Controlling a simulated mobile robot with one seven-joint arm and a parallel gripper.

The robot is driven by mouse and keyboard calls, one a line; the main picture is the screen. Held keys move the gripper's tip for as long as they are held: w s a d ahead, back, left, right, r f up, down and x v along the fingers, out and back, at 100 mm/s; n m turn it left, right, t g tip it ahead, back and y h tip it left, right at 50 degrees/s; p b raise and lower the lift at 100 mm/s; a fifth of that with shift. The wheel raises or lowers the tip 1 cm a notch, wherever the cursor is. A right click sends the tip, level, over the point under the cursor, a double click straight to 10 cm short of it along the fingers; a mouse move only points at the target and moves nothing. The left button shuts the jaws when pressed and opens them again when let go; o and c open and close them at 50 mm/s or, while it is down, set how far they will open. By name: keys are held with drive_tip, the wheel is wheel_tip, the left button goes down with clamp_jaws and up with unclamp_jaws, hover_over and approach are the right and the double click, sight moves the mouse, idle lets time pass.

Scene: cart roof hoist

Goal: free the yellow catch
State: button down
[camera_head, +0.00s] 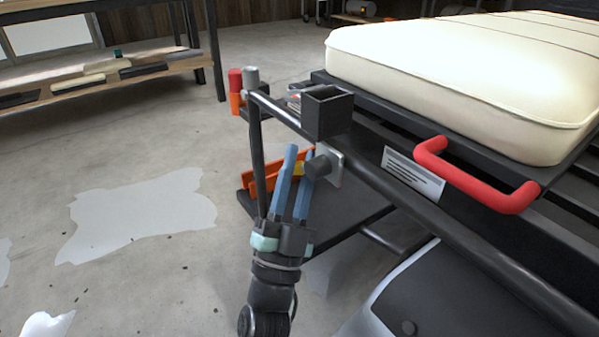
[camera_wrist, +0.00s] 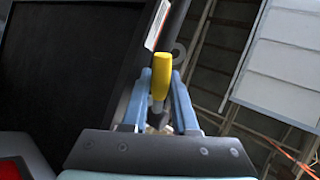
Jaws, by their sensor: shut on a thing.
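The yellow catch (camera_wrist: 161,76) stands between the blue fingers of my gripper (camera_wrist: 162,90) in the wrist view, with its rounded upper end showing. My gripper (camera_head: 299,153) is shut on it. In the head view only a small yellow patch of the catch (camera_head: 299,169) shows between the fingers; the rest is hidden. It sits beside a dark round knob (camera_head: 317,166) on a light plate (camera_head: 335,168), under the cart's dark side rail (camera_head: 385,190).
A black open box (camera_head: 328,112) is fixed above the fingers. A red handle (camera_head: 480,187) sticks out at the right, below a cream cushion (camera_head: 460,75). An orange toolbox (camera_head: 262,180) lies behind my gripper on a lower shelf (camera_head: 345,220).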

drive_tip(key=c, duration=0.7)
unclamp_jaws()
drive_tip(key=p+v, duration=0.3)
drive_tip(key=v, duration=1)
drive_tip(key=shift+p, duration=0.4)
